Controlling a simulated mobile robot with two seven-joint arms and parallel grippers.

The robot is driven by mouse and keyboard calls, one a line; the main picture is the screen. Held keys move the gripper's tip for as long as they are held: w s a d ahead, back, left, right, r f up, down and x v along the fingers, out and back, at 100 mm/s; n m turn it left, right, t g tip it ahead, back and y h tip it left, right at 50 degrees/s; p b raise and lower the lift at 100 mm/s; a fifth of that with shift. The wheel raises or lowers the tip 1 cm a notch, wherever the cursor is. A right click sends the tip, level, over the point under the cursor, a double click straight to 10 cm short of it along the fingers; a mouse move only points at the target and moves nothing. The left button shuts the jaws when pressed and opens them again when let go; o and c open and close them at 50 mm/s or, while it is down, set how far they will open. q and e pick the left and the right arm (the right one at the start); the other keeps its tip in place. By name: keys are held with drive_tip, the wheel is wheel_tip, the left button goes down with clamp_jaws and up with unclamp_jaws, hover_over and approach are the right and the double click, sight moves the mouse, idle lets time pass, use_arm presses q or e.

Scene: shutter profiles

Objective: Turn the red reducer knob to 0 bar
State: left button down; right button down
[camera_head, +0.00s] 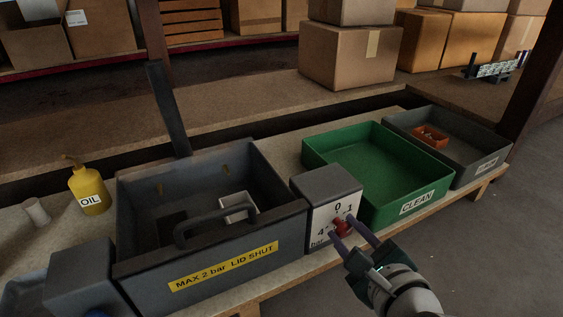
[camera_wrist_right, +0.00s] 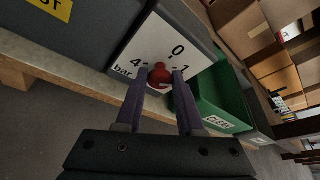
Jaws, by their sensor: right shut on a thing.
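The red reducer knob (camera_head: 341,226) sits on a white dial plate (camera_head: 322,213) on the front of a grey box (camera_head: 326,181). The plate reads 0 at the top, 1 at the right, 4 and "bar" at the left. My right gripper (camera_head: 344,230) is shut on the red knob, one purple finger on each side. The right wrist view also shows the knob (camera_wrist_right: 160,75) between the fingers (camera_wrist_right: 162,73). I cannot tell which mark the knob points to. My left gripper is not in view.
A green CLEAN tray (camera_head: 372,216) and a grey tray (camera_head: 470,178) stand to the right. A yellow oil can (camera_head: 88,186) is at left. Open floor lies at right.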

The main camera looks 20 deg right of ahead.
drive_tip(key=shift+a+f+n+h+b, duration=0.1)
drive_tip(key=shift+f+n+h+b, duration=0.1)
drive_tip(key=shift+n+h+b, duration=0.6)
drive_tip(key=n+t+b, duration=0.1)
drive_tip(key=n, duration=0.1)
drive_tip(key=shift+f+n+h, duration=0.15)
drive_tip(key=shift+n+h, duration=0.15)
drive_tip(key=n+t+h+b, duration=0.1)
drive_tip(key=n+b, duration=0.1)
drive_tip(key=n, duration=0.1)
drive_tip(key=shift+n+t+b, duration=0.5)
drive_tip(key=shift+n+b, duration=0.05)
drive_tip(key=shift+n, duration=0.25)
drive_tip(key=c, duration=0.5)
unclamp_jaws()
drive_tip(key=shift+c, duration=0.2)
drive_tip(key=shift+s+a, duration=0.1)
